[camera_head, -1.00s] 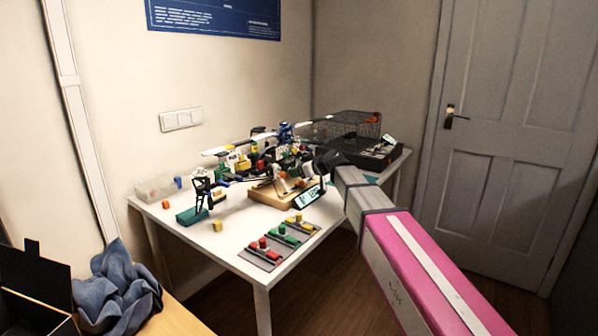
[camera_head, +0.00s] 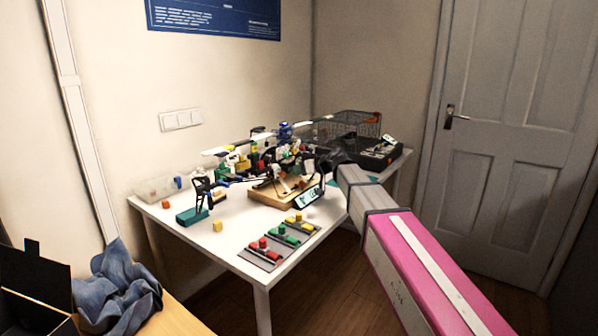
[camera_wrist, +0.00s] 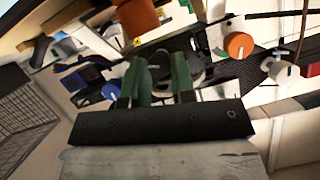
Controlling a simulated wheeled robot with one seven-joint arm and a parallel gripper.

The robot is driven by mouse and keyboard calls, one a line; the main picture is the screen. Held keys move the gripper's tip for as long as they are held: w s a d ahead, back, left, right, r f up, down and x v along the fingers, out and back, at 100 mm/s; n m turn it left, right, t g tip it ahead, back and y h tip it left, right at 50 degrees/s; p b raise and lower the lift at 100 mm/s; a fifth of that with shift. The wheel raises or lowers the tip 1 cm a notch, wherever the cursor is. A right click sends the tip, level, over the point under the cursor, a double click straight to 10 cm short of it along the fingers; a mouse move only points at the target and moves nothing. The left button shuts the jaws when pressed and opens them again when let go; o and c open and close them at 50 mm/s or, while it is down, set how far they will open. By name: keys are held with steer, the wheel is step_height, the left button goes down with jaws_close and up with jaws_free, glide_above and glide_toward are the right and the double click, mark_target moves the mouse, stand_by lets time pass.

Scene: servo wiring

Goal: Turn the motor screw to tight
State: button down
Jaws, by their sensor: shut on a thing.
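In the wrist view, my gripper (camera_wrist: 160,80) has two green fingers on a black mount. A small dark grey part (camera_wrist: 161,67) sits between the fingers, and they are shut on it. The fingers hide much of it, so I cannot tell for sure whether it is the motor screw or how far it is turned. In the head view, the dark end of my arm reaches over the right part of the white table (camera_head: 240,268), near a wooden board (camera_head: 262,198); the fingers cannot be made out there.
Orange (camera_wrist: 239,45) and blue (camera_wrist: 110,91) knobs lie close around the fingers. A phone-like display (camera_head: 308,197) stands under my arm. A wire basket (camera_head: 350,128) is behind. A grey button panel (camera_head: 262,258) lies at the front; the table's left front is fairly clear.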

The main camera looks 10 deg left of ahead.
steer(key=m, duration=0.1)
steer(key=m+g+y, duration=0.1)
steer(key=m, duration=0.1)
steer(key=m+g, duration=0.1)
steer(key=shift+w+d+f+y, duration=0.15)
steer(key=shift+w+y, duration=0.1)
steer(key=shift+y, duration=0.15)
steer(key=m+g+y, duration=0.1)
steer(key=m, duration=0.1)
steer(key=m+y, duration=0.1)
steer(key=m, duration=0.2)
steer(key=shift+f+m+g, duration=0.2)
steer(key=shift+m+g, duration=0.1)
steer(key=shift+g, duration=0.1)
steer(key=c, duration=0.9)
jaws_free()
steer(key=shift+c, duration=0.2)
